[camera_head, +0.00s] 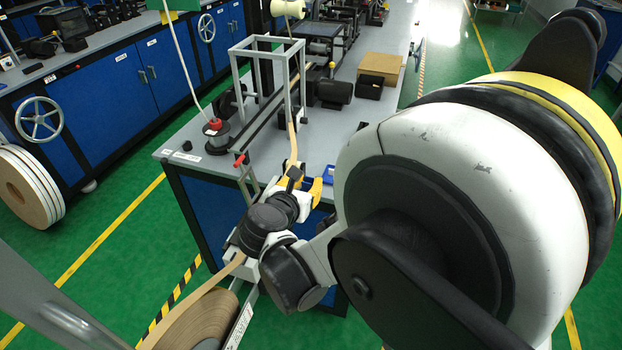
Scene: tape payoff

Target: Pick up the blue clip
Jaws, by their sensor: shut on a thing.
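A small blue clip (329,173) shows at the right front part of the grey workbench top, partly hidden by my arm and fingers. My gripper (318,183), with yellow finger parts and a black body, reaches up and right over the bench's front edge. Its tips are at the blue clip and shut on it; the contact itself is small and partly hidden. I cannot tell whether the clip touches the bench top.
A tan tape (292,145) runs down from the grey frame (268,75) close beside my gripper. A tape roll (195,322) stands in front below. A spool with a red top (215,130) is at left on the bench (185,158). Black boxes (369,86) and a cardboard box (381,66) stand behind.

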